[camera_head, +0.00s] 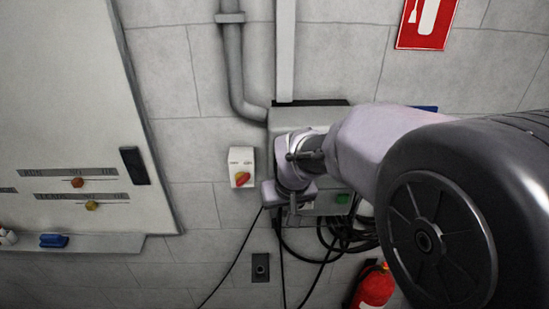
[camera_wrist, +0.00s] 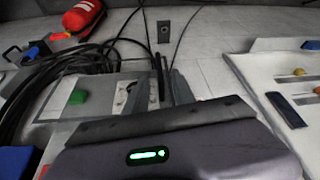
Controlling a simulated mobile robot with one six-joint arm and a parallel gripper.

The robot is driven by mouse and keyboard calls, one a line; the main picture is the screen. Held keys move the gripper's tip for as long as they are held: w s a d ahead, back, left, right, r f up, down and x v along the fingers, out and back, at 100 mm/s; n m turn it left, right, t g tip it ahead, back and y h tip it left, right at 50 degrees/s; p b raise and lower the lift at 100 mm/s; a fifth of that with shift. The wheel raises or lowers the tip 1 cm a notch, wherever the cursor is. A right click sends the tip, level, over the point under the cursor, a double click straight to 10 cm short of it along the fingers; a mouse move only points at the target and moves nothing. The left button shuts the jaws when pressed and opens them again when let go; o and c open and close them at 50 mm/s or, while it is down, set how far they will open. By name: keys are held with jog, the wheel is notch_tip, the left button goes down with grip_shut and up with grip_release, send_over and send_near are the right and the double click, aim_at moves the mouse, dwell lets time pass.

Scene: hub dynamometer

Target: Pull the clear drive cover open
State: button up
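The grey drive box (camera_head: 290,117) is on the wall, largely hidden behind my arm in the head view. In the wrist view, a pale, see-through-looking panel (camera_wrist: 105,88) lies beside my gripper, with a green button (camera_wrist: 77,96) at it. I take this for the clear cover; its edges are hard to make out, and I cannot tell how far it stands open. My gripper (camera_head: 290,213) is in front of the box's lower left. In the wrist view its fingers (camera_wrist: 160,85) are beside a thin black upright bar (camera_wrist: 154,88). Whether they grip it is unclear.
A white switch box with a red knob (camera_head: 242,167) is left of my gripper. Black cables (camera_head: 345,238) hang below the drive box. A red extinguisher (camera_head: 375,287) stands lower right. A whiteboard (camera_head: 65,110) fills the left wall. A socket (camera_head: 260,267) is below.

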aim_at(281, 214)
jog(key=x, duration=0.5)
grip_shut()
dwell(1.4)
